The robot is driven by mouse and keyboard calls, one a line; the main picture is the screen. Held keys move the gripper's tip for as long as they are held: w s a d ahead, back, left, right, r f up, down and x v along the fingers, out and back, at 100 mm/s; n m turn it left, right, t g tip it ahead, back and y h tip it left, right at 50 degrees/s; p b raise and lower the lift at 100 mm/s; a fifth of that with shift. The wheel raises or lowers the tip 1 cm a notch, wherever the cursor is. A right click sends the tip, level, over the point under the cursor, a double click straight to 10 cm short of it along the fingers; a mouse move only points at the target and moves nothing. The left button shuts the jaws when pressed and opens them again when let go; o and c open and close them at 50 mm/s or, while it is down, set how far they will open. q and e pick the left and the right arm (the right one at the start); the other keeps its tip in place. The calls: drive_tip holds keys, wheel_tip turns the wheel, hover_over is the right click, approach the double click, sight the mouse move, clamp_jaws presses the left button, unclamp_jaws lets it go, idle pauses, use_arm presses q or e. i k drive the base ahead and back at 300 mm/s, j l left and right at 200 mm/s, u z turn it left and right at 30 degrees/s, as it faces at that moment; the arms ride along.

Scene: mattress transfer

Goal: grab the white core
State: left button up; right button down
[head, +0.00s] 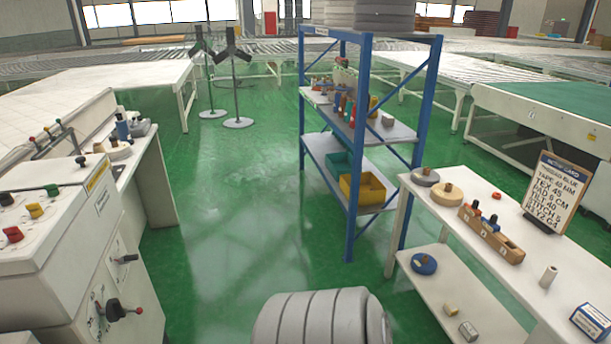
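A small off-white cylinder (548,277), which looks like the white core, stands upright on the white table (480,192) at the right. It is near the front part of the tabletop, between the wooden block and a blue-and-white box. Neither of my grippers shows in the head view, so I cannot see what they hold.
The table also bears a wooden block (491,234), tape rolls (446,194), a sign board (556,192) and a box (591,322). A blue shelf rack (357,140) stands behind it. A machine (60,225) is at left. A grey banded roll (318,318) is in front. Green floor between is clear.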

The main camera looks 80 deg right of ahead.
sight(551, 271)
drive_tip(key=z, duration=4.25)
drive_tip(key=i+j+z, duration=0.3)
drive_tip(key=i, duration=0.25)
drive_tip(key=i+j+z, duration=0.3)
drive_tip(key=i+j, duration=0.1)
drive_tip(key=i, duration=0.1)
